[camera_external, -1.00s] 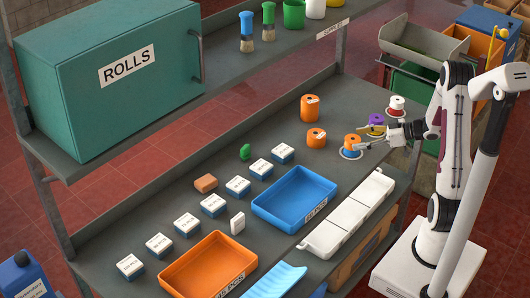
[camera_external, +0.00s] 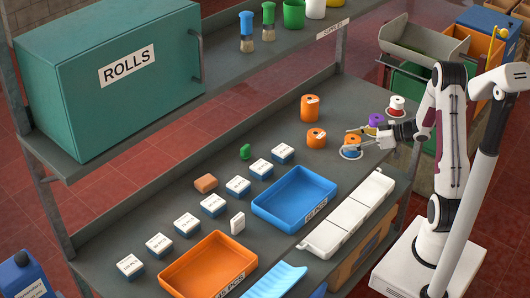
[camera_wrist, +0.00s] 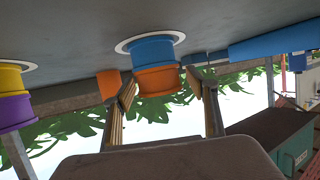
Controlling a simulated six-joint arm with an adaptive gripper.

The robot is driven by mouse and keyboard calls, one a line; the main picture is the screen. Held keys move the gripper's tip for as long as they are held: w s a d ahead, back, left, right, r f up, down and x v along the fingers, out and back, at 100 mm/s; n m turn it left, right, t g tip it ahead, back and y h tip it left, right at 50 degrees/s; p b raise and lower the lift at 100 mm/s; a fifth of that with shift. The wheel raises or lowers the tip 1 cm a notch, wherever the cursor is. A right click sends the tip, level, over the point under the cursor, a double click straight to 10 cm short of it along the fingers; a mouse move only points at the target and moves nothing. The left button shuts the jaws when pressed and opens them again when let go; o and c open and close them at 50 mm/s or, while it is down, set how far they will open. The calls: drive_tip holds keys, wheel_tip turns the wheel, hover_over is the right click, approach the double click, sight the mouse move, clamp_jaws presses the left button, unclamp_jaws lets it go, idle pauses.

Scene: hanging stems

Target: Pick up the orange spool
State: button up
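The orange spool (camera_external: 352,140) sits on top of a blue piece (camera_external: 350,151), on a pale ring at the right end of the bench. Both also show in the wrist view, which is upside down: orange spool (camera_wrist: 158,82), blue piece (camera_wrist: 152,49). My gripper (camera_external: 357,138) is open, with one finger on each side of the orange spool. In the wrist view my gripper (camera_wrist: 162,80) has its fingertips close beside the spool; I cannot tell whether they touch it.
A purple spool (camera_external: 376,119) on a yellow one and a white spool (camera_external: 397,101) on red stand just behind. Two other orange rolls (camera_external: 316,138) (camera_external: 310,108) stand to the left. A blue tray (camera_external: 293,196) and white bins (camera_external: 347,214) lie nearer the front.

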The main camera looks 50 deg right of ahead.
sight(352, 139)
drive_tip(key=c, duration=0.9)
drive_tip(key=shift+r, duration=0.15)
drive_tip(key=shift+r, duration=4.85)
